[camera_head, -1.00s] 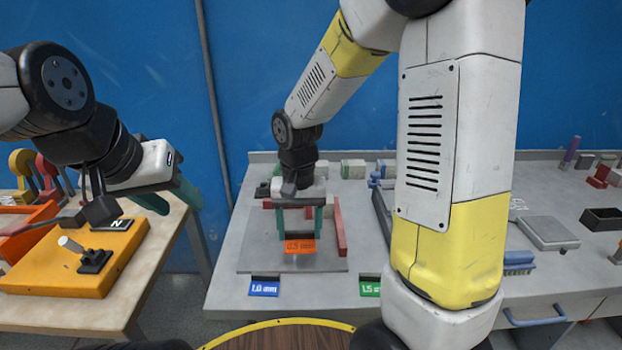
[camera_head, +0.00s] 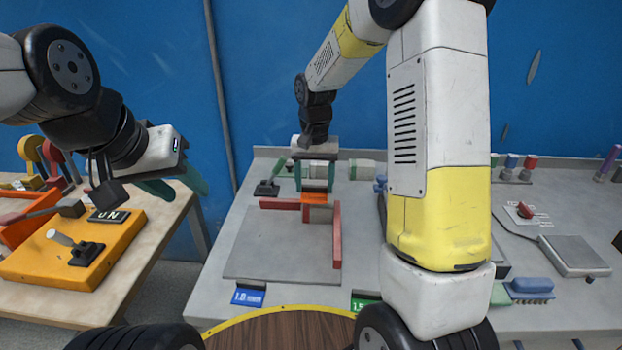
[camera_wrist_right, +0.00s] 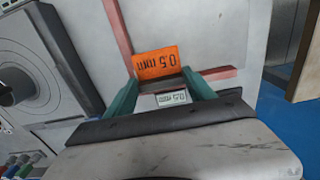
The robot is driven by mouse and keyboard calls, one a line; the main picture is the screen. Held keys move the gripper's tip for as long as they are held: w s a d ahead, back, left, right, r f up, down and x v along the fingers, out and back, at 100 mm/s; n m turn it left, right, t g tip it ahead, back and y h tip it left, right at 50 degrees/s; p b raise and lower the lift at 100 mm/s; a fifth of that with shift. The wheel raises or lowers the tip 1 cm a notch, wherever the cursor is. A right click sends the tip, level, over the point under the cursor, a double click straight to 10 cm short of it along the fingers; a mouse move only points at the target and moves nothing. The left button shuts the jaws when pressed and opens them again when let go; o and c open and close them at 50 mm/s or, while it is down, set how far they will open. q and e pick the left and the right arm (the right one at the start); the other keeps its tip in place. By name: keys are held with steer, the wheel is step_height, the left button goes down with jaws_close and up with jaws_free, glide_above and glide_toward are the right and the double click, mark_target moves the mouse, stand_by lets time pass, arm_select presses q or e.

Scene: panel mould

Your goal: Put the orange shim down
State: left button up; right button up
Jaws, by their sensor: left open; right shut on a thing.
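The orange shim (camera_head: 314,198) is between the green fingers of my right gripper (camera_head: 316,184), which is shut on it above the far part of the grey bench. A pale "0.5 mm" label (camera_wrist_right: 171,98) shows just below the shim in that view. My left gripper (camera_head: 172,188) is open and empty, beside the orange box on the left table.
A flat grey plate (camera_head: 275,245) with red bars (camera_head: 337,235) lies on the bench (camera_head: 225,288). Blue 1.0 mm (camera_head: 249,295) and green 1.5 mm (camera_head: 364,304) shims lie near the front edge. A black-based switch (camera_head: 267,188) stands left of my right gripper.

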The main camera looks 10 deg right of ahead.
mark_target(318, 187)
steer(key=w, duration=0.1)
steer(key=w+d, duration=0.1)
steer(key=w, duration=0.1)
steer(key=shift+w+d+f, duration=0.1)
steer(key=shift+d+f, duration=0.1)
steer(key=shift+d, duration=0.1)
steer(key=shift+f, duration=1.75)
steer(key=shift+f, duration=0.1)
steer(key=o, duration=1.3)
